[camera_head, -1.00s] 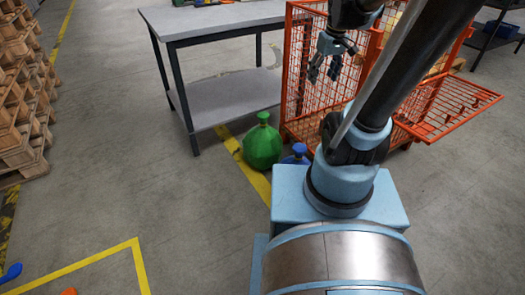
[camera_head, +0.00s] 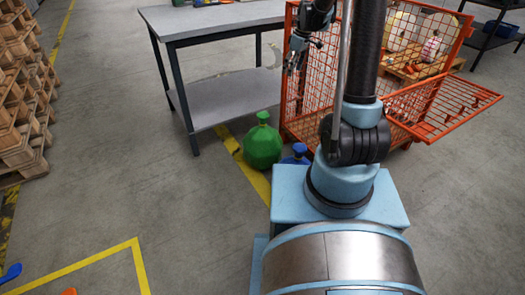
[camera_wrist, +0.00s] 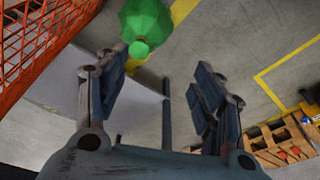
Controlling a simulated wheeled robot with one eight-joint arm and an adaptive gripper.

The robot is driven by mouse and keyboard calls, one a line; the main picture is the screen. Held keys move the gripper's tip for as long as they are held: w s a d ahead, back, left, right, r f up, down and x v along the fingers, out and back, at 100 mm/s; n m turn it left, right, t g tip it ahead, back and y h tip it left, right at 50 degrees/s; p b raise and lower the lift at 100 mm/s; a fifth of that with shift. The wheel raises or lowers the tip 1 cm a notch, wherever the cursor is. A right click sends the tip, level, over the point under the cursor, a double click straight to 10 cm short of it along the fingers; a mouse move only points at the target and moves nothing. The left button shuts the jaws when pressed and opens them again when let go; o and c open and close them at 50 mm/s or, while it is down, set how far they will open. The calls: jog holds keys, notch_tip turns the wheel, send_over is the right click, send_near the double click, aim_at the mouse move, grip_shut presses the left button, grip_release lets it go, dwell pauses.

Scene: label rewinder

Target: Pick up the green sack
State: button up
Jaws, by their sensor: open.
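The green sack (camera_head: 262,146) stands upright on the floor beside the grey table and the orange cage, its tied neck on top. In the wrist view the green sack (camera_wrist: 146,22) shows at the top edge, partly cut off, beyond the fingertips and apart from them. My gripper (camera_head: 293,62) is up in front of the cage, above and to the right of the sack. In the wrist view my gripper (camera_wrist: 155,80) has its two fingers spread with nothing between them.
A blue sack (camera_head: 297,154) stands close to the right of the green one, partly behind my base. The orange mesh cage (camera_head: 300,90) rises behind them with an open flap. The grey table (camera_head: 225,17) is at left. Wooden pallets (camera_head: 22,100) stand far left. The floor at front left is mostly clear.

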jog(key=w+a+f+n, duration=0.3)
jog(key=w+a+f, duration=0.2)
jog(key=w+f, duration=0.4)
jog(key=n+g, duration=0.1)
jog(key=n, duration=0.2)
send_near(264, 115)
jog(key=shift+y, duration=0.5)
jog(key=x, duration=0.6)
jog(key=d+x, duration=0.1)
jog(key=x, duration=0.2)
jog(key=shift+w+a+f, duration=0.1)
jog(key=shift+w+f, duration=0.15)
jog(key=shift+f, duration=0.15)
jog(key=shift+d+x, duration=0.15)
jog(key=shift+x, duration=1.15)
jog(key=shift+d+x, duration=0.1)
jog(key=shift+x, duration=1.2)
grip_shut()
